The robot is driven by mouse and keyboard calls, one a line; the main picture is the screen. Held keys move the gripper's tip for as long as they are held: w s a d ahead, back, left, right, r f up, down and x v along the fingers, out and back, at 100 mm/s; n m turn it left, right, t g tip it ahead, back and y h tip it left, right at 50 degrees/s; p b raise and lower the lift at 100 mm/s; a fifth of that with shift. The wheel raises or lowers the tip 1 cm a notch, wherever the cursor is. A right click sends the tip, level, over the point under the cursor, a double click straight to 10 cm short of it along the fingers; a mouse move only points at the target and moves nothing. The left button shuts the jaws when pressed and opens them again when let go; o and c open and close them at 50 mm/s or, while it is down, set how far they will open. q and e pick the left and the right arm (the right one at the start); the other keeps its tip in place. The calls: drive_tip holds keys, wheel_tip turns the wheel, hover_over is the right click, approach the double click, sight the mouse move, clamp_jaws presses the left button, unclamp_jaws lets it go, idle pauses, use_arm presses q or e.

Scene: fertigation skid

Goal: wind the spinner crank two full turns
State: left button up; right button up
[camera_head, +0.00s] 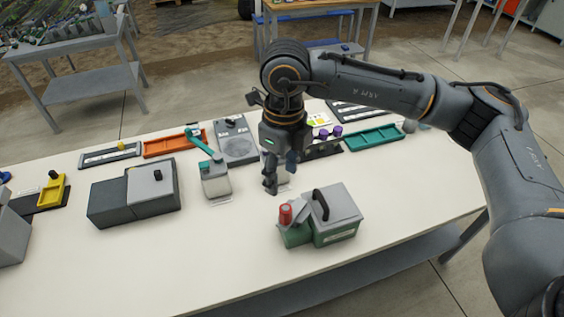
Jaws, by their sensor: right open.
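The spinner (216,183) appears to be the small pale container with a teal top, standing near the middle of the white table. A teal crank arm (201,144) slants up from its top toward the back left. My right gripper (280,182) is open and empty, pointing down over the table to the right of the spinner. It is apart from the crank. My left gripper is not in view.
A green box with a grey lid and black handle (338,213) and a red-topped unit (285,215) stand in front right. A grey box (152,188) stands left of the spinner. Orange (173,145) and teal (375,138) trays lie behind. The table's front middle is clear.

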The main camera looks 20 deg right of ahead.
sight(284, 208)
drive_tip(key=f+p, duration=0.1)
drive_tip(key=f, duration=0.3)
drive_tip(key=f+p, duration=0.1)
drive_tip(key=f, duration=0.3)
drive_tip(key=f+p, duration=0.1)
drive_tip(key=f, duration=0.3)
drive_tip(key=shift+d+p, duration=0.3)
drive_tip(key=shift+f, duration=0.8)
drive_tip(key=shift+c, duration=0.4)
clamp_jaws()
drive_tip(key=c, duration=0.6)
unclamp_jaws()
drive_tip(key=shift+c, duration=1.3)
drive_tip(key=shift+w, duration=0.1)
